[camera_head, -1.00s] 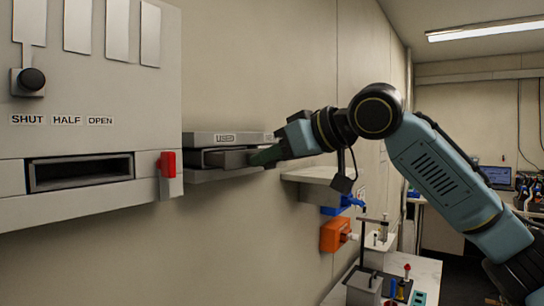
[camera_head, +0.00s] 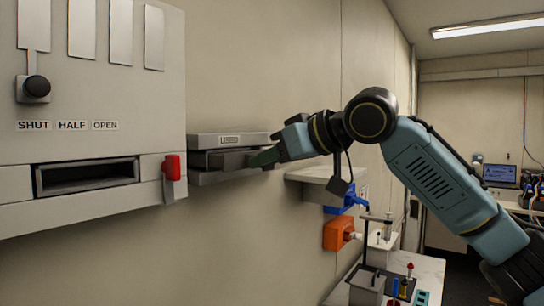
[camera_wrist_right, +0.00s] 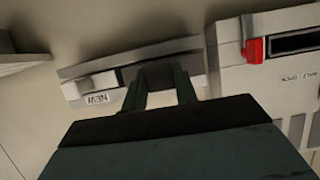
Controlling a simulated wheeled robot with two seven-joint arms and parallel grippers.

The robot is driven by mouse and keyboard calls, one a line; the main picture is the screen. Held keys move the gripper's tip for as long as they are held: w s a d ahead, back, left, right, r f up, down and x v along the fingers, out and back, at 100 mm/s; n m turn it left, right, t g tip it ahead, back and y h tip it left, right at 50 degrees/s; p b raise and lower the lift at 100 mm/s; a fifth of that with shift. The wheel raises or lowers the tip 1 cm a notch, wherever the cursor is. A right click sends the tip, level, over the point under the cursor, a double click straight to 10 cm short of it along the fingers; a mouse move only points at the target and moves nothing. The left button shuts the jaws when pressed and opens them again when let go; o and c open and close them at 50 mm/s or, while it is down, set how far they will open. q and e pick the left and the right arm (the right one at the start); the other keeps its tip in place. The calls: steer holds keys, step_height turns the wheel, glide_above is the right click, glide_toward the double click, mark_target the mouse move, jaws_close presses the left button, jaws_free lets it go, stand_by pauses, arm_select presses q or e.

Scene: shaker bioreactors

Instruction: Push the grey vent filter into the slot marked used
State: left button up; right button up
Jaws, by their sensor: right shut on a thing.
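The grey vent filter (camera_head: 236,159) is a dark grey block at the wall-mounted holder (camera_head: 205,141), under the plate whose label reads as USED (camera_head: 229,140). My right gripper (camera_head: 262,158) comes from the right and is shut on the filter's right end. In the wrist view, the gripper (camera_wrist_right: 160,90) has its fingers on the dark filter (camera_wrist_right: 156,74) at the holder's face. A label marked NEW (camera_wrist_right: 97,98) shows upside down beside it. How deep the filter sits is hard to tell. My left gripper is not in view.
A white machine panel (camera_head: 100,60) with a dark opening (camera_head: 88,176) and a red handle (camera_head: 172,167) stands left of the holder. A grey shelf (camera_head: 312,174), a blue part (camera_head: 345,203) and an orange box (camera_head: 338,233) are on the wall to the right.

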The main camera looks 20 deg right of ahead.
mark_target(253, 154)
steer(key=shift+w+a+p, duration=0.5)
steer(key=shift+w+p, duration=0.15)
stand_by(0.8)
steer(key=shift+w+a, duration=0.8)
steer(key=shift+w, duration=0.25)
stand_by(1.7)
steer(key=o, duration=1.1)
steer(key=shift+c, duration=0.2)
steer(key=shift+s+d, duration=0.1)
steer(key=b+v, duration=0.3)
steer(key=v, duration=1)
steer(key=shift+r+b, duration=0.15)
steer(key=shift+b, duration=0.15)
